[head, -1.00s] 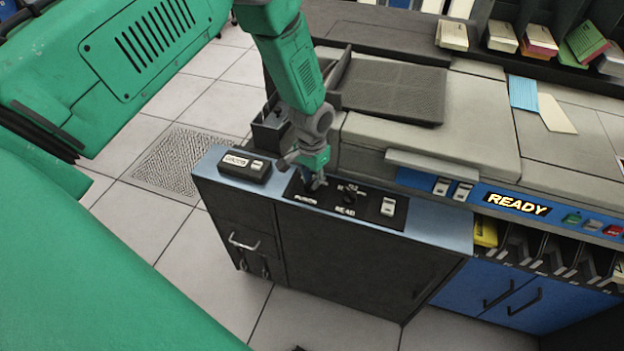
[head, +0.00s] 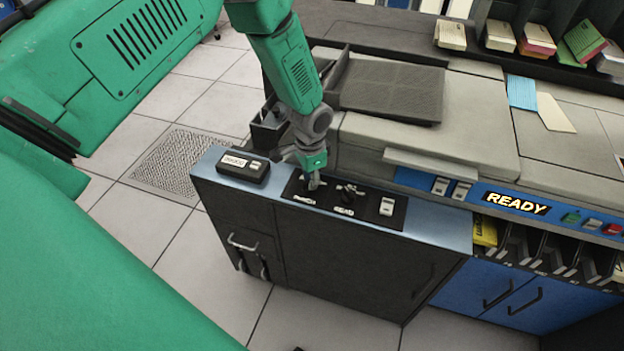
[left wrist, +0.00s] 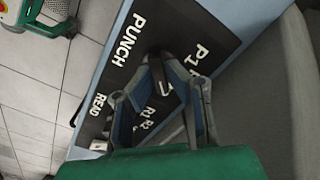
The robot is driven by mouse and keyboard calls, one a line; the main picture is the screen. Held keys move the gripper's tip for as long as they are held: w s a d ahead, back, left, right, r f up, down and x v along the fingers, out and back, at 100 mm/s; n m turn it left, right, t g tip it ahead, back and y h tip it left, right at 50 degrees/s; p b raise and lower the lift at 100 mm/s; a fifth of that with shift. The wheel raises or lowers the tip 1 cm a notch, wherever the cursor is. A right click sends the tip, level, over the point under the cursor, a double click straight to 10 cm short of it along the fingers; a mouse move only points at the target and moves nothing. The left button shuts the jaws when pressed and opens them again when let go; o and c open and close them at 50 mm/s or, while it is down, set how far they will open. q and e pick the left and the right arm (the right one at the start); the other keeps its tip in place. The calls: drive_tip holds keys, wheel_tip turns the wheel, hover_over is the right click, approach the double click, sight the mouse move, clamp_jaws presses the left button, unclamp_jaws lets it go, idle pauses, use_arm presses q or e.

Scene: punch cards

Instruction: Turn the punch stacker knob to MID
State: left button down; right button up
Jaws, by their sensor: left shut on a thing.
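My left gripper (head: 314,183) reaches down onto the black knob panel (head: 366,211) at the cabinet's left end. Its fingers are closed around the punch stacker knob (left wrist: 157,54), a dark knob beside the PUNCH lettering, which shows only in part between the fingertips in the left wrist view. The READ knob (head: 349,191) stands just right of the gripper in the head view. My right gripper is not in view.
A small dark box with a white label (head: 243,166) sits left of the panel. A white rocker switch (head: 387,206) is at the panel's right. Behind rises the grey machine top (head: 430,139) with a dark ribbed tray (head: 392,88). A READY display (head: 516,203) is lit.

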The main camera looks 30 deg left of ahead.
sight(308, 181)
use_arm(q)
drive_tip(key=shift+s+a+f, duration=0.1)
drive_tip(key=shift+s+a, duration=0.05)
drive_tip(key=shift+s, duration=0.2)
drive_tip(key=c, duration=1.6)
unclamp_jaws()
drive_tip(key=shift+w, duration=0.1)
drive_tip(key=shift+w+r, duration=0.1)
drive_tip(key=shift+r, duration=0.3)
wheel_tip(308, 181, up, 11)
drive_tip(key=shift+r, duration=0.15)
